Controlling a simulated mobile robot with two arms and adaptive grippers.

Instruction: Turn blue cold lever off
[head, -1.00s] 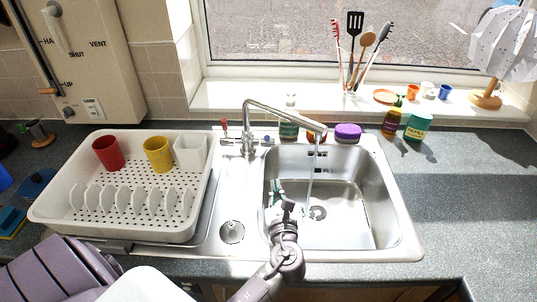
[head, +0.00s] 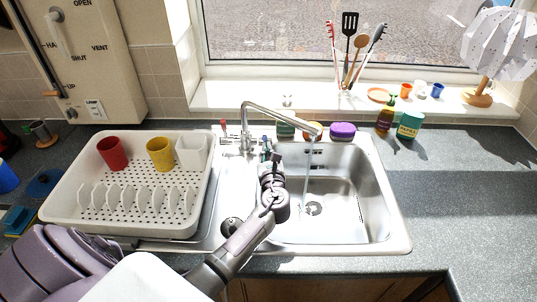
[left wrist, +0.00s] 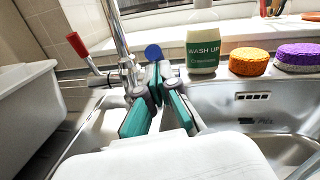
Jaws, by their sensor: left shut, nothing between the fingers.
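The chrome tap (head: 245,135) stands behind the sink, and water runs from its spout into the right basin. Its red lever (head: 223,126) is on the left; it also shows in the left wrist view (left wrist: 77,45). The blue lever (left wrist: 153,51) is on the right of the tap, its round end just above my fingertips in the left wrist view. My left gripper (left wrist: 156,70) has teal fingers, is shut and empty, and is close to the blue lever; I cannot tell whether they touch. In the head view my left gripper (head: 268,150) is over the sink's back left edge. My right gripper is not in view.
A white dish rack (head: 60,205) with a red cup (head: 111,153) and yellow cup (head: 160,154) is left of the sink. A wash-up bottle (left wrist: 202,45), an orange sponge (left wrist: 249,62) and a purple sponge (left wrist: 297,57) stand behind the basin. The right counter is mostly clear.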

